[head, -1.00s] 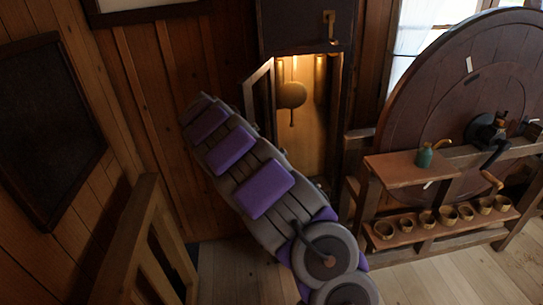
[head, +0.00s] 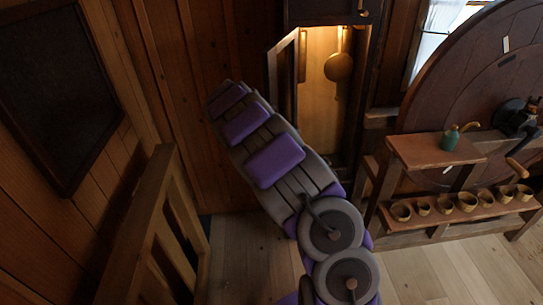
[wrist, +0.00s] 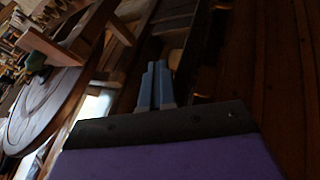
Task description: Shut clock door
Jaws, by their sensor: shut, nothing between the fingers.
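The tall clock (head: 362,110) stands against the back wall in the head view, its lit inside showing a round pendulum bob (head: 338,67). Its narrow framed door (head: 283,85) stands open, swung out to the left of the opening. My arm reaches up in front of the wall, with its far end left of the door; a gap shows between them in the picture. My gripper's fingers are hidden in the head view. In the wrist view my gripper (wrist: 157,72) has its blue-grey fingers together and empty, pointing at a dark, unclear background.
Several small bowls (head: 467,201) line a lower shelf. A wooden railing (head: 150,230) is at left. Floor (head: 430,270) at lower right is clear.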

